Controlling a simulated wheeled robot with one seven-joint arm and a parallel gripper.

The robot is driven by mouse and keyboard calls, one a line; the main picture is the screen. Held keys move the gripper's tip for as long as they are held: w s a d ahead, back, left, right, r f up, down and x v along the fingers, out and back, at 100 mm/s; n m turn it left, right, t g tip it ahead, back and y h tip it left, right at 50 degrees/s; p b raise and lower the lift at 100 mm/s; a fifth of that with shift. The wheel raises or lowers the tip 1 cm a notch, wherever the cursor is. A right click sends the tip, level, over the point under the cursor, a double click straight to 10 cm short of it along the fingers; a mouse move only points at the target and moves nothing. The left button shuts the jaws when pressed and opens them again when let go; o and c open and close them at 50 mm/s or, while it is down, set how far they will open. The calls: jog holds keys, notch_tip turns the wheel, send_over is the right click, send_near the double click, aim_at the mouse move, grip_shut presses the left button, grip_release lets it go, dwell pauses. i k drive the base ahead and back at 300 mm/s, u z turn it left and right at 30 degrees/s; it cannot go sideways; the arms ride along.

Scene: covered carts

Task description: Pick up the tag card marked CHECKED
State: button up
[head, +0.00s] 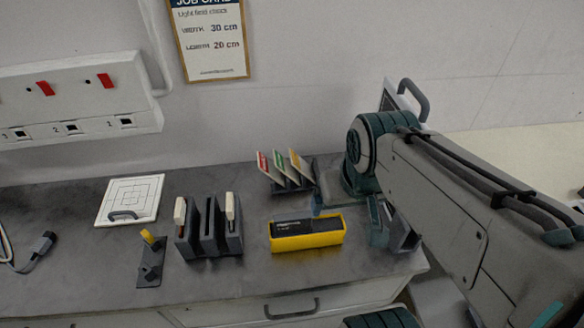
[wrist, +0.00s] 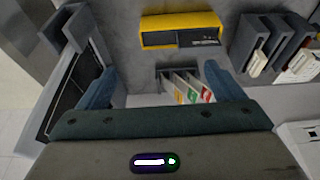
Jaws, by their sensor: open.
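Three tag cards stand tilted in a dark rack (head: 302,188) at the back of the counter: a red-topped card (head: 264,162), a green-topped card (head: 280,160) and a yellow-topped card (head: 297,160). Their lettering is too small to read, so I cannot tell which says CHECKED. My gripper (head: 347,216) is open and empty, just right of the rack. In the wrist view my gripper (wrist: 160,84) has its blue fingers spread wide. The red card (wrist: 206,93), green card (wrist: 192,95) and yellow card (wrist: 179,92) show between them, nearer the right finger.
A yellow case (head: 307,242) lies in front of the rack. A dark slotted holder (head: 212,245) stands left of it, beside a small yellow-handled lever (head: 150,262). A white gridded panel (head: 130,199) lies farther left. The wall is close behind.

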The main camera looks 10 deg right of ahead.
aim_at(283, 166)
jog(key=z, duration=0.05)
jog(key=k, duration=0.95)
jog(key=u, duration=0.75)
jog(key=i, duration=0.75)
jog(key=z, duration=0.15)
